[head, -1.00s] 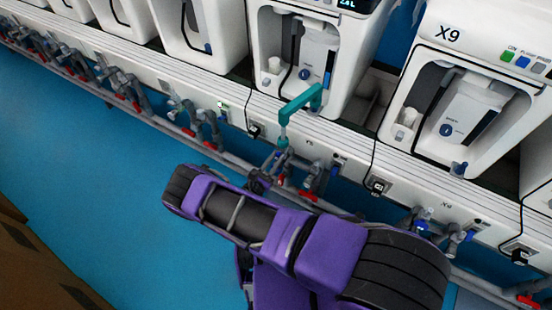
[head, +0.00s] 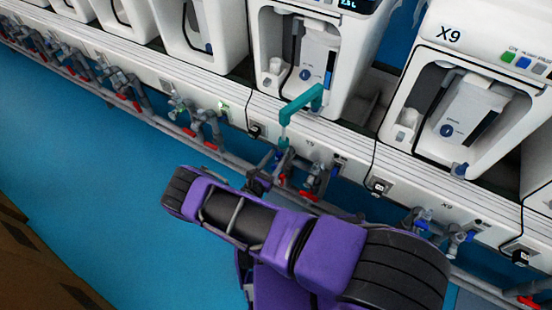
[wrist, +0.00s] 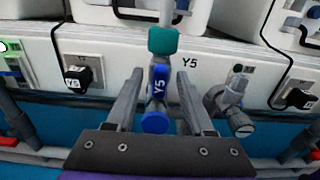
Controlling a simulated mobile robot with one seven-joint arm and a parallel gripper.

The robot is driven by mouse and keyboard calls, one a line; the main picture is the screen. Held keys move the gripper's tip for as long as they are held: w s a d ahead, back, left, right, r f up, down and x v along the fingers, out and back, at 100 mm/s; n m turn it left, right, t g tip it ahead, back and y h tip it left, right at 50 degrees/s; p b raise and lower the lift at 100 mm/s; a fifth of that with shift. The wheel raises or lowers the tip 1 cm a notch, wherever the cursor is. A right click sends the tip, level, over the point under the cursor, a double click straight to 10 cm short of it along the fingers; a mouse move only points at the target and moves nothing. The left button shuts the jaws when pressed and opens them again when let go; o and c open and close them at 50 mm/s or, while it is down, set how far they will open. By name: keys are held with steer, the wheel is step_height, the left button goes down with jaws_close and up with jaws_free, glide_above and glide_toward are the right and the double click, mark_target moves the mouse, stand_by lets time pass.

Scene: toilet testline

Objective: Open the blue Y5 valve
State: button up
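The blue Y5 valve (wrist: 158,88) is at the middle of the wrist view, its label facing me and a round blue end (wrist: 155,123) below. My gripper (wrist: 158,98) is open, with one finger on each side of the blue part. I see gaps at the fingers, so I cannot tell any contact. In the head view my gripper (head: 268,168) is at the pipework below the teal piece, and a little blue of the valve (head: 280,154) shows there. My arm hides part of the pipes.
A teal angled piece (head: 300,104) stands directly above the valve; its lower end (wrist: 163,40) shows in the wrist view. A grey valve (wrist: 232,100) is close on the right. A black Y5 plug (wrist: 78,78) is on the left. Blue floor (head: 100,170) is clear.

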steer(key=v, duration=1.7)
steer(key=shift+a, duration=0.15)
steer(key=shift+s, duration=0.15)
